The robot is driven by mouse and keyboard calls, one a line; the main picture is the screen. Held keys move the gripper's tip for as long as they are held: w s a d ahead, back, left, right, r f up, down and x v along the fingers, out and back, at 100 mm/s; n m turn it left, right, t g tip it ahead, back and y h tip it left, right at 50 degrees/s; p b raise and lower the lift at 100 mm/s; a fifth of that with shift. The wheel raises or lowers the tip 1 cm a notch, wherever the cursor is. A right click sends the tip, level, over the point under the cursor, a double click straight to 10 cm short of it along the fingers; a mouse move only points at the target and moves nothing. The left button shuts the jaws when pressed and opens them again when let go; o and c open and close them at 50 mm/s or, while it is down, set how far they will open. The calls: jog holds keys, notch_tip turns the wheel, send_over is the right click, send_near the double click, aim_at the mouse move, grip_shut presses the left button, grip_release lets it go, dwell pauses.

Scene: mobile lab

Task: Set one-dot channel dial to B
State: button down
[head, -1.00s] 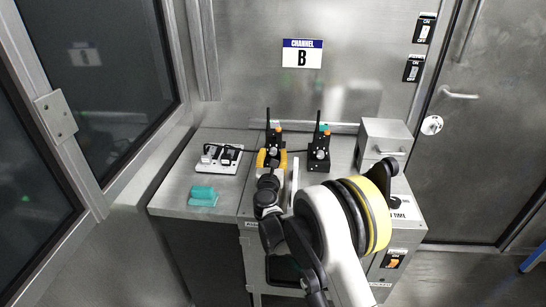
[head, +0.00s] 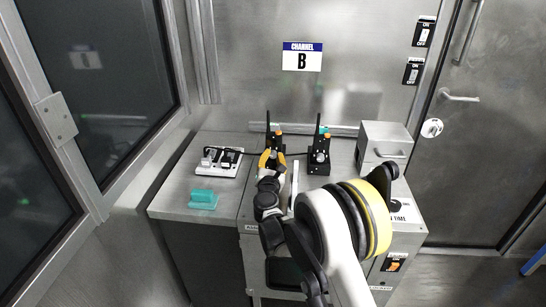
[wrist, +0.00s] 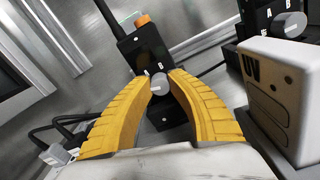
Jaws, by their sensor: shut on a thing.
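Two black radios with antennas and orange knobs stand on the metal cabinet top in the head view, a left radio (head: 277,141) and a right radio (head: 319,158). My gripper (head: 270,157) is at the left radio. In the wrist view its yellow fingers (wrist: 161,86) are shut on the round grey dial (wrist: 160,83) on that radio's front. The dial's pointer mark shows faintly, but I cannot read its letter. The dots on the radios are too small to tell. A wall sign (head: 302,56) reads "CHANNEL B".
A white power strip (head: 219,162) with plugs and a teal block (head: 203,198) lie left of the radios. A metal box (head: 385,145) with a handle stands right. A wall is close behind the radios.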

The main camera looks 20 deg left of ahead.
jog(key=shift+m, duration=0.7)
jog(key=c, duration=1.2)
grip_release()
jog(key=v, duration=1.2)
jog(key=shift+d, duration=0.1)
